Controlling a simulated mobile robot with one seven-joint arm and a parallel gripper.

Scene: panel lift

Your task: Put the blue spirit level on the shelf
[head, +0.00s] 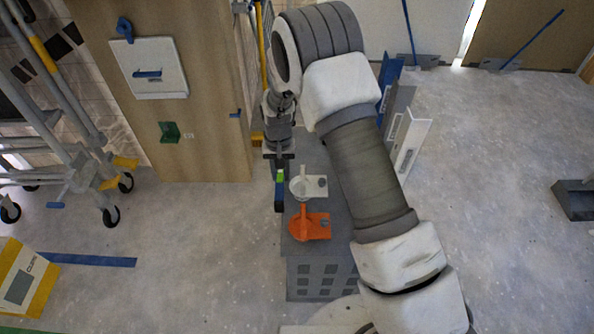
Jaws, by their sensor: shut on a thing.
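My gripper (279,157) is near the middle of the head view, pointing down. It is shut on the blue spirit level (279,203), a narrow dark blue bar with a bright green part near its top. The level hangs below the fingers, just left of a white cup-shaped tool and an orange one. My arm partly covers the area to the right. I cannot make out a shelf for certain; a small green bracket (175,131) is on the wooden panel at left.
The white tool (302,187) and orange tool (309,226) sit on a grey deck. A white box (150,68) is on the wooden panel (212,150). A wheeled scaffold (75,160) and a yellow box (25,285) stand left. Floor between is mostly clear.

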